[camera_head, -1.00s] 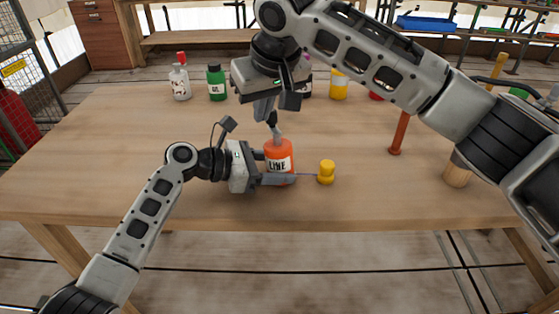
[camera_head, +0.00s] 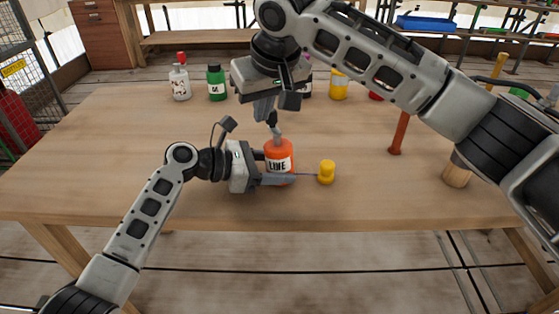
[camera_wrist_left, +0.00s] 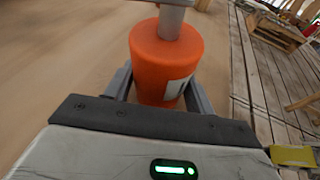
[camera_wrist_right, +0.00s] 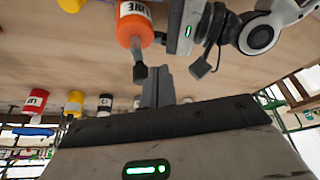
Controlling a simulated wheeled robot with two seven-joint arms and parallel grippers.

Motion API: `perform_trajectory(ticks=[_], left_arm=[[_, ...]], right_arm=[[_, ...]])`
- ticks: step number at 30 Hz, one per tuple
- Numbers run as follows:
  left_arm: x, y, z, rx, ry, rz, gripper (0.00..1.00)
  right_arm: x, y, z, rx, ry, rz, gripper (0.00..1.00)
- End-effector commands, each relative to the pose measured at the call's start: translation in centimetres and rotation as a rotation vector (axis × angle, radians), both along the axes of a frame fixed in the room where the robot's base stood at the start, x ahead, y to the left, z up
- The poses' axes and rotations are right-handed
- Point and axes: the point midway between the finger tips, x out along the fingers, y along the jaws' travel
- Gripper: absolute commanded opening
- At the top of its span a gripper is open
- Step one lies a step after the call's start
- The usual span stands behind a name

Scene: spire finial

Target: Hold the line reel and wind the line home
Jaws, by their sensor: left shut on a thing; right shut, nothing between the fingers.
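The orange line reel (camera_head: 279,152), with a white label reading LINE, stands upright on the table. It also shows in the left wrist view (camera_wrist_left: 160,65) and the right wrist view (camera_wrist_right: 133,24). My left gripper (camera_head: 288,179) is shut around its lower body from the left. A grey crank post with a black knob (camera_wrist_right: 139,73) rises from the reel's top. My right gripper (camera_head: 268,112) is above the reel, fingers shut and empty, beside the knob; whether they touch it I cannot tell. A thin line runs from the reel to a yellow bobbin-like piece (camera_head: 327,173) on its right.
Bottles and cans stand along the table's back, including a white bottle (camera_head: 180,84), a green bottle (camera_head: 216,83) and a yellow can (camera_head: 339,84). The table's (camera_head: 90,170) left side is clear.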

Motion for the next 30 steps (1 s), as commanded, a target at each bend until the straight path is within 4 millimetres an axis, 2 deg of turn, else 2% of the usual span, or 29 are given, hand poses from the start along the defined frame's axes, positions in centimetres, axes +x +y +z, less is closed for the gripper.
perform_trajectory(ticks=[14, 30], left_arm=[[0.0, 0.0, 0.1, -0.001, -0.001, 0.000, 0.41], [0.0, 0.0, 0.1, -0.001, -0.001, 0.000, 0.41]], right_arm=[[0.0, 0.0, -0.1, 0.000, 0.000, 0.000, 0.00], [0.0, 0.0, -2.0, -0.001, 0.001, 0.000, 0.00]])
